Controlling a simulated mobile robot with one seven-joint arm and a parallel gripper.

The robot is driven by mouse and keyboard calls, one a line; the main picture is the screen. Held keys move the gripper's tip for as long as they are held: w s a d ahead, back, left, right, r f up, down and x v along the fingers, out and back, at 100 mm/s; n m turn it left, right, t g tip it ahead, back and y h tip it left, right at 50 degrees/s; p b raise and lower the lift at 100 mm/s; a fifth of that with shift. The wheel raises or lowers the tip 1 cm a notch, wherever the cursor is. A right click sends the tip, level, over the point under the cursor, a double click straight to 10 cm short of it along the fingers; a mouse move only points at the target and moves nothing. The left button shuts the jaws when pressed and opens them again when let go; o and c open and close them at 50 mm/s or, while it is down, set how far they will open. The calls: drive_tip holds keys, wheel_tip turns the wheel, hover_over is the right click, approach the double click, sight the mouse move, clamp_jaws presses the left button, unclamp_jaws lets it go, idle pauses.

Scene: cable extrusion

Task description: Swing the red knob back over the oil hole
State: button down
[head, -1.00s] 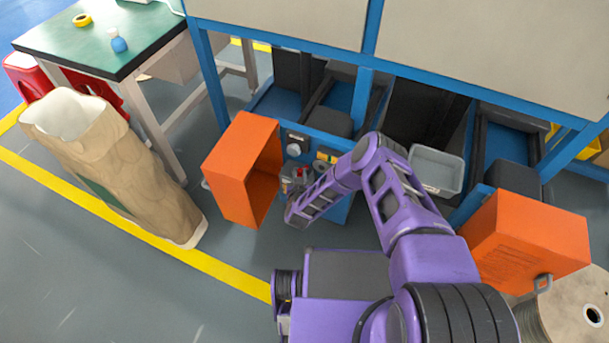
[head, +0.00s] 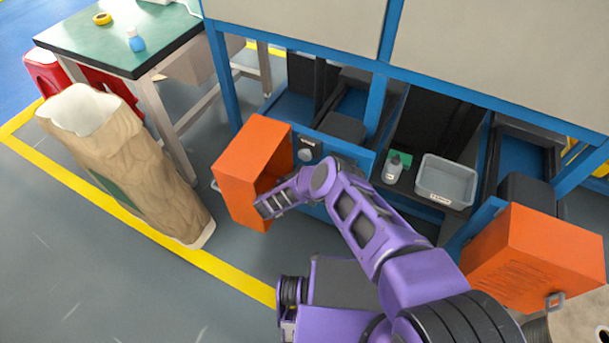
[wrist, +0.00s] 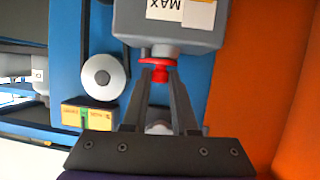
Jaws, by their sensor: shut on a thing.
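The red knob (wrist: 158,68) sits at the edge of the grey reservoir (wrist: 170,28), which carries a "MAX" label. My gripper (wrist: 159,74) is shut on the knob, with its two dark fingers on either side of it. The oil hole cannot be made out in the wrist view. In the head view my purple arm reaches into the space beside the open orange door (head: 250,165), hiding the knob, the reservoir and my fingertips.
The orange door also stands close on the right in the wrist view (wrist: 270,75). A grey bin (head: 446,182) and a small bottle (head: 394,165) stand right of my arm.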

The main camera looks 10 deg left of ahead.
drive_tip(key=shift+w, duration=0.1)
drive_tip(key=c, duration=1)
unclamp_jaws()
drive_tip(key=p+v, duration=0.3)
drive_tip(key=v, duration=1.4)
drive_tip(key=shift+a+p, duration=0.15)
drive_tip(key=shift+p, duration=0.15)
